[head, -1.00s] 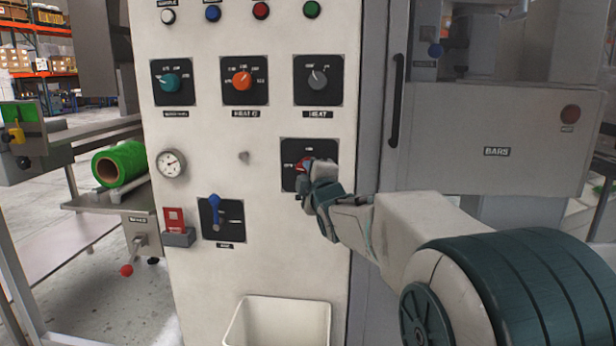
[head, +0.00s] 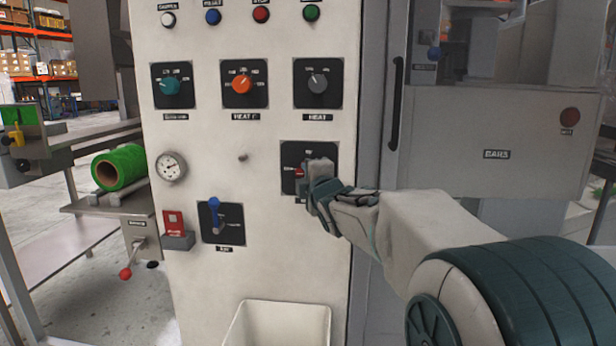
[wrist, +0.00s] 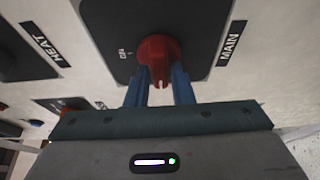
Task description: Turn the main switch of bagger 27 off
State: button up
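The main switch is a red knob (wrist: 158,55) on a black plate (wrist: 105,40); the wrist view shows an ON mark and a MAIN label beside it. Its white pointer stands about a quarter turn from ON, which is pointing left in the head view. My gripper (wrist: 160,90) has its blue fingers on both sides of the knob's handle, seemingly shut on it. In the head view my gripper (head: 304,181) covers much of the knob and the label under the plate (head: 291,152).
Above are a teal dial (head: 170,86), an orange dial (head: 242,83) and a grey dial (head: 317,83). A blue lever switch (head: 214,212), a red-tagged box (head: 174,226) and a gauge (head: 171,166) are at left. A white bin (head: 280,326) is below; a door handle (head: 397,102) is at right.

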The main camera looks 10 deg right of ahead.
jog(key=shift+o, duration=1.2)
jog(key=s+d+p, duration=0.1)
jog(key=s, duration=1.2)
jog(key=shift+s, duration=0.4)
